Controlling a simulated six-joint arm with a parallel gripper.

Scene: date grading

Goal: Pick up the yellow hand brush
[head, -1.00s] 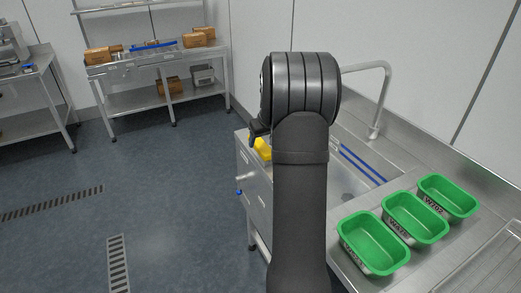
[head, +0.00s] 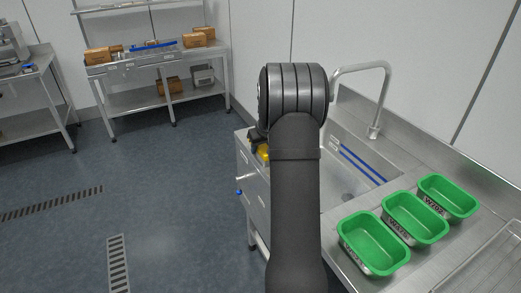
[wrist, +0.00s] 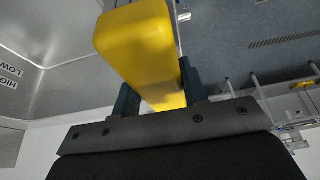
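The yellow hand brush (head: 264,154) is at the left end of the sink counter in the head view, mostly hidden by my arm and gripper. In the wrist view the yellow brush (wrist: 140,45) runs between the two dark blue fingers of my gripper (wrist: 162,88). One finger is on each side, close against its edges. I cannot tell whether both fingers press on it. In the head view only a small dark part of my gripper (head: 256,138) shows, just above the brush.
Three green labelled tubs (head: 367,243) stand on the counter at the right. A sink with a tall tap (head: 384,95) and blue strips (head: 362,163) lies behind my arm. A steel table with boxes (head: 160,57) stands at the back left. The floor at left is clear.

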